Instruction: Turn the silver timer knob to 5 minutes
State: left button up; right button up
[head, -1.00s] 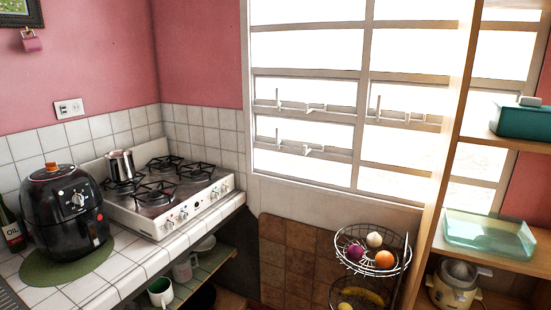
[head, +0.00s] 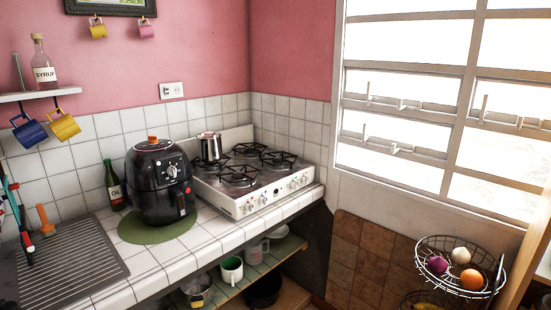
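A black air fryer (head: 160,190) stands on the tiled counter, on a round green mat (head: 135,231). Its front carries a silver timer knob (head: 172,171) with small markings around it, too small to read. An orange-brown piece sits on its lid. A white stove (head: 262,195) to its right has several small knobs along its front edge. Neither of my grippers shows in the head view.
A silver pot (head: 209,147) sits on the stove's back left. An oil bottle (head: 114,186) stands close left of the fryer. A ridged drainboard (head: 72,262) lies at the left. A wire fruit basket (head: 432,262) is at the lower right.

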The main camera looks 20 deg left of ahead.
aim_at(171, 170)
jog(key=u, duration=1.2)
